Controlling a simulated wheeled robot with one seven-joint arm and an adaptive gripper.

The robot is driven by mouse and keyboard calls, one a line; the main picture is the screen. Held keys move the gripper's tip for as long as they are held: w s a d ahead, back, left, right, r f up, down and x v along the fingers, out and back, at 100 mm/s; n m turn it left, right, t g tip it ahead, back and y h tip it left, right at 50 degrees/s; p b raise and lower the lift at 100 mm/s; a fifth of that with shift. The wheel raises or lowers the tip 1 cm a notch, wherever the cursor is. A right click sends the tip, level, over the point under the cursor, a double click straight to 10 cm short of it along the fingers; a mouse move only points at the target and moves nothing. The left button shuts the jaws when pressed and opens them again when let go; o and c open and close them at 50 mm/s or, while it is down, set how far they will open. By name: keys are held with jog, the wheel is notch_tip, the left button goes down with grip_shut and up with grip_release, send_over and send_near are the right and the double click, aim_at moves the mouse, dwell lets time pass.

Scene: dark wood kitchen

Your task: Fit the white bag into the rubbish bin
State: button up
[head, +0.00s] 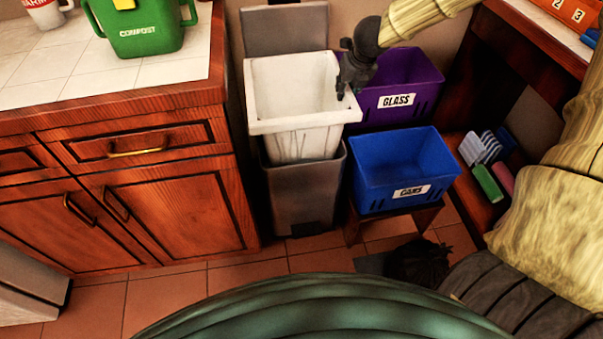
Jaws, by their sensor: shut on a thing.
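The white bag (305,140) is open at the top, with a square rim, and hangs upright over the grey rubbish bin (307,200). Its lower part reaches down to the bin's mouth, and its lowest part is hidden by the bin's front rim. The bin's grey lid (285,30) stands raised behind it. My gripper (346,86) is shut on the right rim of the bag. The fingertips are small and dark in this view.
A purple GLASS crate (412,72) and a blue CANS crate (400,168) stand right of the bin. A wooden cabinet (150,195) stands close on the left, with a green compost caddy (140,28) on its counter. A dark bag (418,262) lies on the floor.

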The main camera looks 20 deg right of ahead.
notch_tip(320, 180, down, 18)
jog(key=b, duration=0.6)
jog(key=shift+f+b, duration=0.2)
jog(key=shift+b, duration=0.25)
jog(key=o, duration=0.9)
jog(key=shift+o, duration=0.3)
jog(key=shift+s+r+p, duration=0.1)
jog(key=shift+r+p, duration=0.25)
jog(key=shift+r, duration=0.2)
jog(key=p+v, duration=0.3)
jog(key=v, duration=0.8)
jog(key=shift+s, duration=0.15)
jog(key=shift+r, duration=0.1)
